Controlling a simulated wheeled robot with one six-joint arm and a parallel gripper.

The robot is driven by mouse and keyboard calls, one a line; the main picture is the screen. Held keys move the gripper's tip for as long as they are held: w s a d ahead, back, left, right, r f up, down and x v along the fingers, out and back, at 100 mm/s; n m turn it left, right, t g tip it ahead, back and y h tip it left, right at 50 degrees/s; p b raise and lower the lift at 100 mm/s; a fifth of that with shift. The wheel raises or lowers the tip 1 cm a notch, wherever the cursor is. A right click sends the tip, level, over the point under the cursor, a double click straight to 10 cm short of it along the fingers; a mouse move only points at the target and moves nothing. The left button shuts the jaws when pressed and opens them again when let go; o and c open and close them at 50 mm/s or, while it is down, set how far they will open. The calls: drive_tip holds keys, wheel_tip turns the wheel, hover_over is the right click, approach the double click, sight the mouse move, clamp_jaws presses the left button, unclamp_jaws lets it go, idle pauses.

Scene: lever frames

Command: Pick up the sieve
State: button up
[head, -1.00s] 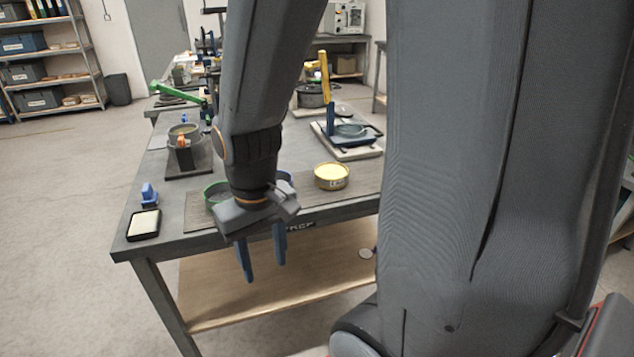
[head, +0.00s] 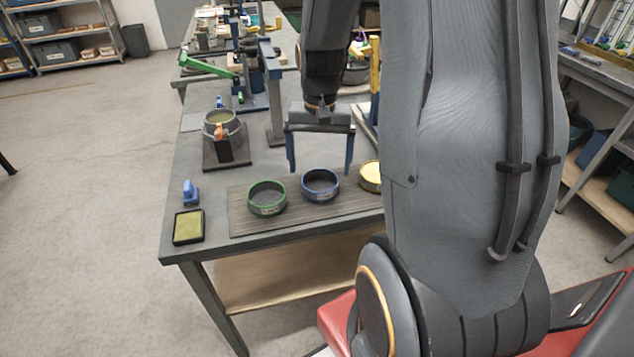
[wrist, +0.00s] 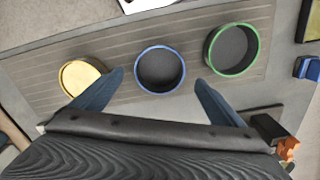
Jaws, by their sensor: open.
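Three round, sieve-like rings stand in a row on a grey ribbed mat (head: 240,208). The green-rimmed sieve (head: 267,198) is at left, the blue-rimmed sieve (head: 320,186) in the middle. The yellow one (head: 371,176) is at right, partly hidden by my arm. My gripper (head: 320,165) is open and empty, its blue fingers wide apart. In the wrist view the blue sieve (wrist: 160,69) lies just beyond and between the fingertips (wrist: 159,82). The green sieve (wrist: 232,49) is to the right and the yellow one (wrist: 82,77) to the left.
A pot on a dark stand (head: 222,128) is behind left. A blue clip-like object (head: 190,192) and a black-framed pad (head: 188,227) lie left of the mat. A grey post (head: 272,90) stands behind, near my gripper. The table's front edge is clear.

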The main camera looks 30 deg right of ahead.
sight(320, 188)
drive_tip(key=shift+s+f+p, duration=0.15)
drive_tip(key=shift+f+p, duration=0.8)
drive_tip(key=shift+f, duration=2)
drive_tip(key=c, duration=1.3)
